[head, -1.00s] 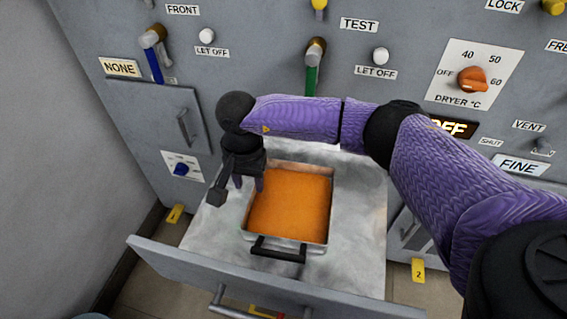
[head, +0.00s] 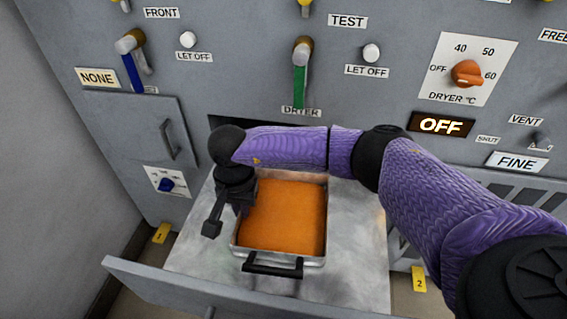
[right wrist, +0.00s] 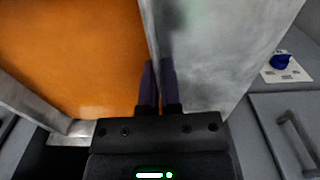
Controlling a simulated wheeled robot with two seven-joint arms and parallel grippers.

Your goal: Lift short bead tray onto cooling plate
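The short bead tray (head: 236,250) is a shallow metal tray filled with orange beads, with a black handle (head: 272,267) on its near side. It rests on the grey metal surface of a pulled-out drawer. My right gripper (head: 243,207) reaches down at the tray's left wall. In the right wrist view its two fingers (right wrist: 158,85) are close together with the thin tray wall (right wrist: 150,35) between them, so it looks shut on that wall. My left gripper is not in view. I cannot identify a cooling plate in these views.
The drawer's front panel (head: 150,283) stands up on the near side. A grey panel with levers, buttons and an orange dryer knob (head: 467,73) rises behind. A cabinet door (head: 140,150) is at left. Bare drawer surface (head: 355,240) lies right of the tray.

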